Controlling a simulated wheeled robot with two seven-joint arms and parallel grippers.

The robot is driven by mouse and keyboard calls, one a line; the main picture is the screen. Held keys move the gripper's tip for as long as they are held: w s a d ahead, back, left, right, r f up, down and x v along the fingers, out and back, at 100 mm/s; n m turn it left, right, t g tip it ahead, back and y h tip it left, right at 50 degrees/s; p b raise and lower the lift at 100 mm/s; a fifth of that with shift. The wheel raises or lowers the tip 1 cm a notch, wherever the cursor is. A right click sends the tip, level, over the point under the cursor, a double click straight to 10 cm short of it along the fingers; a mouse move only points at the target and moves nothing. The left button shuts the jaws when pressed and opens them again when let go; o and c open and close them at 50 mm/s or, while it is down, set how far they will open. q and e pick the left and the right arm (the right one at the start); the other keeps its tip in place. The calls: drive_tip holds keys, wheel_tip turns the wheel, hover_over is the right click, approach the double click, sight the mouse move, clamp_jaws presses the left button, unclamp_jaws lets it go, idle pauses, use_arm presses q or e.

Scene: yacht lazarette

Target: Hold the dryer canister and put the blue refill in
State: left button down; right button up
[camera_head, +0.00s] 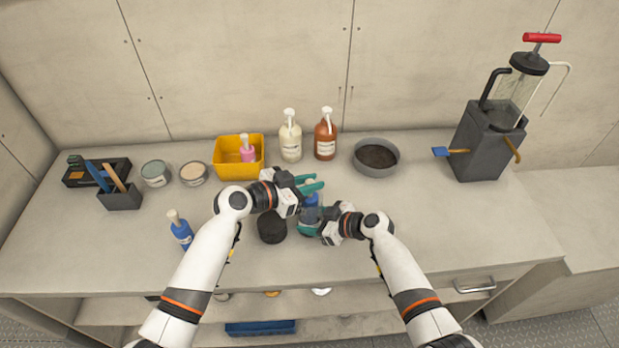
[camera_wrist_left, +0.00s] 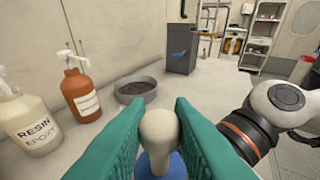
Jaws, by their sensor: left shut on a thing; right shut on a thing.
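My left gripper (camera_head: 310,186) is shut on the blue refill (camera_head: 312,199), which has a pale rounded knob (camera_wrist_left: 158,128) between the teal fingers in the left wrist view. Its blue lower part (camera_wrist_left: 160,166) shows below the knob. My right gripper (camera_head: 309,228) is shut on the grey dryer canister (camera_head: 311,213), partly hidden by the fingers. The refill is upright at the canister's top; I cannot tell how far inside it is.
A dark round lid-like piece (camera_head: 271,227) lies left of the canister. Another blue bottle with a pale top (camera_head: 181,232) stands further left. A yellow bin (camera_head: 228,171), two pump bottles (camera_head: 291,142) (camera_head: 325,140) and a grey bowl (camera_head: 376,172) stand behind.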

use_arm(q)
drive_tip(key=shift+f, duration=0.3)
drive_tip(key=c, duration=1.2)
unclamp_jaws()
drive_tip(key=shift+a, duration=0.15)
drive_tip(key=v, duration=1.1)
drive_tip(key=shift+s+a+r, duration=0.15)
drive_tip(key=shift+s+a, duration=0.1)
drive_tip(key=shift+a, duration=0.05)
use_arm(e)
drive_tip(key=o, duration=1)
drive_tip(key=shift+c, duration=0.2)
